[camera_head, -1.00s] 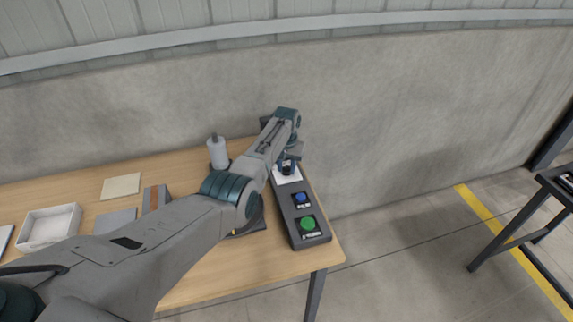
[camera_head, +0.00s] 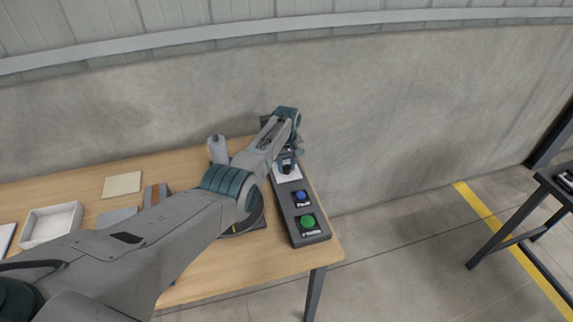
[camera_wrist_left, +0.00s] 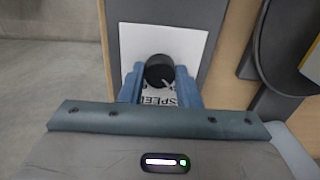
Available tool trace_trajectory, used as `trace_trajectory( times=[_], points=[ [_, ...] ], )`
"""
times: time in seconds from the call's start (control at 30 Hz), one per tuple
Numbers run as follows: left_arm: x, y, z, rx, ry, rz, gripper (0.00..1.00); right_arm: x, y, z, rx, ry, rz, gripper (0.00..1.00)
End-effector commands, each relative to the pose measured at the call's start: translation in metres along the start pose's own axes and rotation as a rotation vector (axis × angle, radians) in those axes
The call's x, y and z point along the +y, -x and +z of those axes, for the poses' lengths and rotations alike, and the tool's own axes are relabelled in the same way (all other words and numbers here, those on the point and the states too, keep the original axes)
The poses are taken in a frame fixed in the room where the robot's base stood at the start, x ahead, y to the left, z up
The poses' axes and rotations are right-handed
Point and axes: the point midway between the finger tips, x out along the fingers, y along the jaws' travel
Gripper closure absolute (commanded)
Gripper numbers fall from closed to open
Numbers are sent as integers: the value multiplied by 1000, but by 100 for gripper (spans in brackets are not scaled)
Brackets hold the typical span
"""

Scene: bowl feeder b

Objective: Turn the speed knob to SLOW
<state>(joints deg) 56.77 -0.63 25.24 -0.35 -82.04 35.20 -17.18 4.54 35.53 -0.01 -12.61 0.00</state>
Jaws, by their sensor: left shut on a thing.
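The speed knob (camera_wrist_left: 159,70) is a round black dial with a light pointer mark, seen in the left wrist view. It sits on a white label plate (camera_wrist_left: 185,42) with partly covered lettering that reads like "SPEED". My left gripper (camera_wrist_left: 160,88) is shut on the knob, with one blue finger on each side of it. In the head view my left gripper (camera_head: 287,163) is at the white plate on the far part of the dark control panel (camera_head: 309,240), and my arm hides part of the panel. My right gripper is not in view.
A blue button (camera_head: 302,196) and a green button (camera_head: 308,221) sit on the panel nearer the table's front edge. A grey bottle-like object (camera_head: 218,150) stands left of my arm. A white tray (camera_head: 76,232) lies at the left.

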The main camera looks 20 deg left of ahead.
Motion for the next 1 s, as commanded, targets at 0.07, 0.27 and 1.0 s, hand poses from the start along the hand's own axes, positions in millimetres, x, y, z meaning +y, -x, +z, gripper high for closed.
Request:
trace_trajectory(
  times=[0.07, 0.27, 1.0],
  points=[
    [0, 2, -1, 4, 5, 2, 93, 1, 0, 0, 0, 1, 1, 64],
    [0, 2, -1, 4, 7, 2, 93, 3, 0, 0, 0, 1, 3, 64],
    [1, 18, -1, 3, 5, 2, 49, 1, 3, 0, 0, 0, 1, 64]
  ],
)
